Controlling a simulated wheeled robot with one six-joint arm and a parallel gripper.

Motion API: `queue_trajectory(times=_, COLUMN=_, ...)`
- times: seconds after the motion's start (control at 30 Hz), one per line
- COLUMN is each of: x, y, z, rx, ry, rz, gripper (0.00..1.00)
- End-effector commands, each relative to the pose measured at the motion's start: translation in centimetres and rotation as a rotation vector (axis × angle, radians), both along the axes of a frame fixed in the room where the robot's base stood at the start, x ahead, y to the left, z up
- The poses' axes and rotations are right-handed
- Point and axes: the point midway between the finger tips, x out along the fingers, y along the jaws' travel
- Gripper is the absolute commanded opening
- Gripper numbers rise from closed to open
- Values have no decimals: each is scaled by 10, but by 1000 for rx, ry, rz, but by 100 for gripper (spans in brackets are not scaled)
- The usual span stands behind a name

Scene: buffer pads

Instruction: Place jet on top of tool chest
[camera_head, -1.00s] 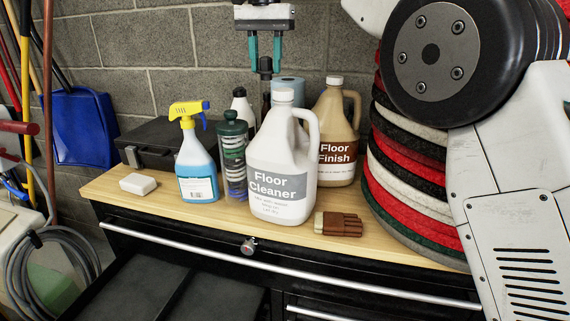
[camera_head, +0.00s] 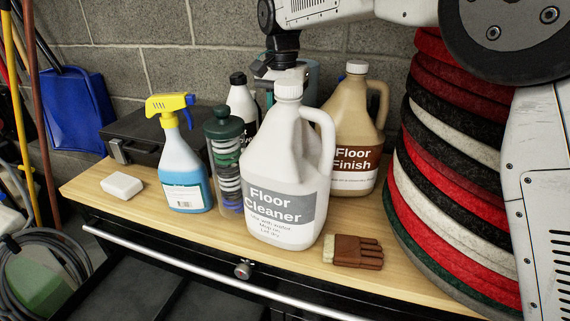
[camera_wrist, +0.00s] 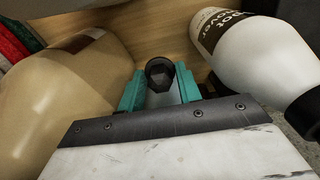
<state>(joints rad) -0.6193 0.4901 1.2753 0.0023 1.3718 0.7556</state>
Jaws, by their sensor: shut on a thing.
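My gripper (camera_wrist: 160,80), with teal fingers, is shut on a dark, faceted cap-like thing (camera_wrist: 160,71) in the wrist view. Its lower body is hidden, so I cannot tell whether it is the jet. In the head view my wrist comes down behind the white Floor Cleaner jug (camera_head: 285,165), which hides the fingertips and the held thing. The tool chest (camera_head: 170,245) is black with a wooden top (camera_head: 215,240) and a metal drawer rail. Nothing else in view is clearly a jet.
A tan Floor Finish jug (camera_head: 350,120) and a white black-capped bottle (camera_head: 241,100) flank my gripper. A spray bottle (camera_head: 182,170), cylinder (camera_head: 226,165), black case (camera_head: 150,140), soap-like block (camera_head: 121,186), brush (camera_head: 352,251) and stacked pads (camera_head: 450,190) crowd the top. Its front left is clear.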

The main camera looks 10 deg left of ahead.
Motion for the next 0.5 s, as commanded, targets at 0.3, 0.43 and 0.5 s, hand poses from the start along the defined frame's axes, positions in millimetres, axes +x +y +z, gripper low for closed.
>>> queue_trajectory(times=0.3, x=1, y=-3, z=-80, rx=-3, ry=3, rz=-3, gripper=12)
queue_trajectory(times=0.43, x=1, y=-2, z=-95, rx=-1, ry=1, rz=-3, gripper=12)
queue_trajectory(times=0.5, x=1, y=-2, z=-98, rx=-1, ry=1, rz=-3, gripper=12)
